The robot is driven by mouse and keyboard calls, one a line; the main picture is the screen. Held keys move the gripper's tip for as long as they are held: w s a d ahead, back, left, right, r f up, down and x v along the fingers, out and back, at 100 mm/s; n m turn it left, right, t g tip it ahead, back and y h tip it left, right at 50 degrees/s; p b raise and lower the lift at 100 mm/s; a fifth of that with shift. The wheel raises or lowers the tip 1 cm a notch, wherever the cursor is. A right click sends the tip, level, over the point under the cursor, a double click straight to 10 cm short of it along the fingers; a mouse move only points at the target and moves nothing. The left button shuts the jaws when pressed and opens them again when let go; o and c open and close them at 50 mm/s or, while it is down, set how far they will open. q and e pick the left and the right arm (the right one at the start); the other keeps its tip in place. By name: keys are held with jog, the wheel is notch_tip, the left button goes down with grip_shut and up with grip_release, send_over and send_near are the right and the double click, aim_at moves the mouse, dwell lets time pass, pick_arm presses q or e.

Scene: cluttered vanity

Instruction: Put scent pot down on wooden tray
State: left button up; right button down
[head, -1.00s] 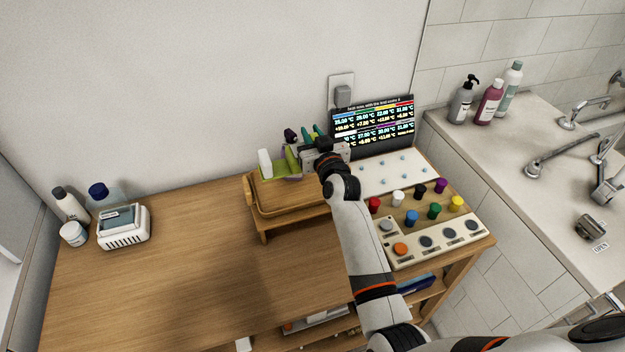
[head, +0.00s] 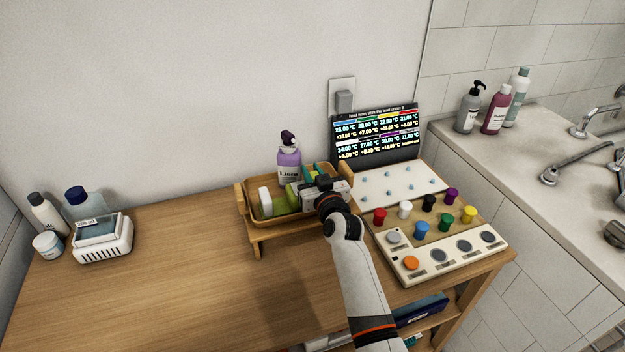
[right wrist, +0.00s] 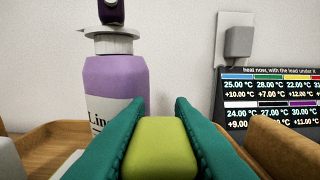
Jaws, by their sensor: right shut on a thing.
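The wooden tray (head: 247,213) is a raised, rimmed tray on short legs near the back of the table. My right gripper (head: 297,186) is low over its right part, with the arm reaching in from the front. In the right wrist view its teal fingers (right wrist: 160,140) are shut on a yellow-green rounded piece (right wrist: 160,148), which I take for the scent pot. The piece partly shows in the head view (head: 292,197) at tray level. Its underside is hidden, so I cannot tell whether it touches the tray. My left gripper is not in view.
A purple bottle (head: 289,164) stands behind the gripper. A white block (head: 265,202) is in the tray's left part. A board with coloured knobs (head: 423,228) and a dark display (head: 376,137) are at the right. A white basket (head: 103,242) is at the left; the table between is clear.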

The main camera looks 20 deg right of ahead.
jog(key=shift+r, duration=0.15)
jog(key=c, duration=1.5)
grip_release()
jog(key=shift+f, duration=0.2)
jog(key=shift+c, duration=0.2)
jog(key=shift+r, duration=0.1)
jog(key=shift+s+r, duration=0.1)
jog(key=shift+s, duration=0.1)
jog(key=s, duration=1.1)
jog(key=shift+s+d, duration=0.2)
jog(key=shift+s, duration=0.2)
